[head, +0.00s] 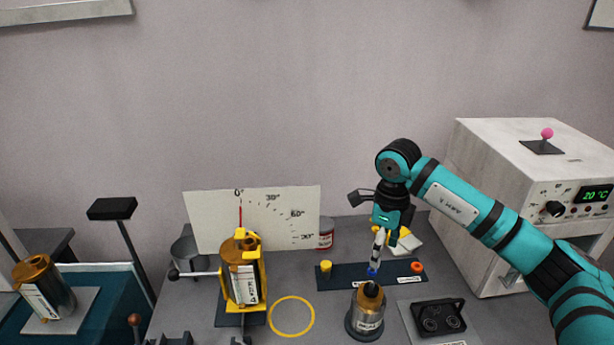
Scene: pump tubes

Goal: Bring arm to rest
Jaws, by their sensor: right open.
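My right arm (475,212) is teal and black and comes in from the right. It reaches over the bench, and its wrist bends down. My right gripper (379,238) points down and is open, above the dark blue strip (345,275). A slim clear tube with a blue lower end (373,268) stands upright on the strip just below the fingers. The picture is too small to tell whether the fingers touch it. My left gripper is out of view.
A yellow holder with a cylinder (243,280) stands left, before an angle board (290,215). A white box with a 20 °C display (530,165) is at right. A yellow ring (292,334) marks bare bench.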

